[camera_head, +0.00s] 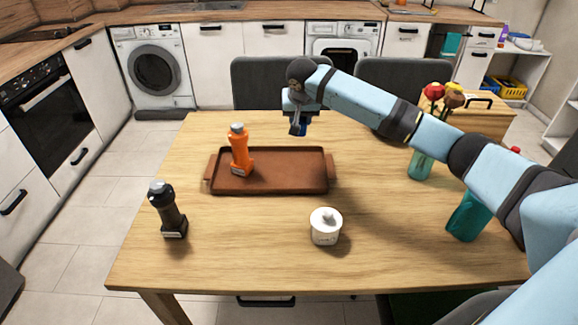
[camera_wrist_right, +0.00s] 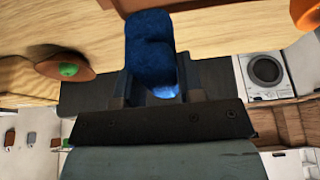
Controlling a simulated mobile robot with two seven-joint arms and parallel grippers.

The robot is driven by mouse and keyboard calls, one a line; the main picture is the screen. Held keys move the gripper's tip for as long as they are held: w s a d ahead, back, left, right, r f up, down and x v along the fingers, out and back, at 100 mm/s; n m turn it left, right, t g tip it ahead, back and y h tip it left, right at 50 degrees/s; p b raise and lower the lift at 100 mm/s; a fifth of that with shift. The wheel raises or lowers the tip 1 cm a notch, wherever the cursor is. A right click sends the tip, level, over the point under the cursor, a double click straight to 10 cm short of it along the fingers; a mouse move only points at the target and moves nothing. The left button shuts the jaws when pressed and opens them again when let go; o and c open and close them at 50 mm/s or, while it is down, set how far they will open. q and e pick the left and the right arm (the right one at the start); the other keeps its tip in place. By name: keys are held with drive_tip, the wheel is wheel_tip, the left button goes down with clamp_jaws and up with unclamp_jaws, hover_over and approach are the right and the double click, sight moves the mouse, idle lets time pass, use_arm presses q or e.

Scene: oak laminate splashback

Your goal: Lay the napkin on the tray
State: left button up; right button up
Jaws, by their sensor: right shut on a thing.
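My right gripper (camera_head: 299,124) is shut on the blue napkin, a soft rolled or folded bundle, which shows best between the fingers in the right wrist view (camera_wrist_right: 150,47). In the head view only a small bit of the blue napkin (camera_head: 304,129) shows under the gripper. It is held up near the tray's back right corner; its exact height is hard to tell. The brown tray (camera_head: 285,173) lies on the wooden table, with an orange bottle (camera_head: 239,152) standing on its left part. My left gripper is not in view.
A dark bottle (camera_head: 168,210) stands front left of the tray, and a white lidded pot (camera_head: 325,227) in front. A teal vase with flowers (camera_head: 420,164), a teal container (camera_head: 467,217) and a wooden box (camera_head: 480,118) are on the right. Grey chairs (camera_head: 268,84) stand behind the table.

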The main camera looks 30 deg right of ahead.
wheel_tip(320, 180, down, 12)
drive_tip(key=shift+r+b, duration=0.1)
drive_tip(key=shift+b, duration=0.65)
wheel_tip(320, 180, down, 4)
drive_tip(key=shift+f+b, duration=0.2)
drive_tip(key=shift+b, duration=0.2)
drive_tip(key=shift+f, duration=0.1)
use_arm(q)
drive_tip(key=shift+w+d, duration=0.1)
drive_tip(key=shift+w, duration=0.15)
use_arm(e)
drive_tip(key=o, duration=0.9)
drive_tip(key=shift+f, duration=0.1)
use_arm(q)
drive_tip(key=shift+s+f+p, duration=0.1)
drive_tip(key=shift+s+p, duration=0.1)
drive_tip(key=shift+p, duration=1.05)
use_arm(e)
drive_tip(key=v, duration=1.2)
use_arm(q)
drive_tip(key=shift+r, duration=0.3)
use_arm(e)
drive_tip(key=shift+w+r, duration=0.1)
drive_tip(key=shift+r, duration=0.15)
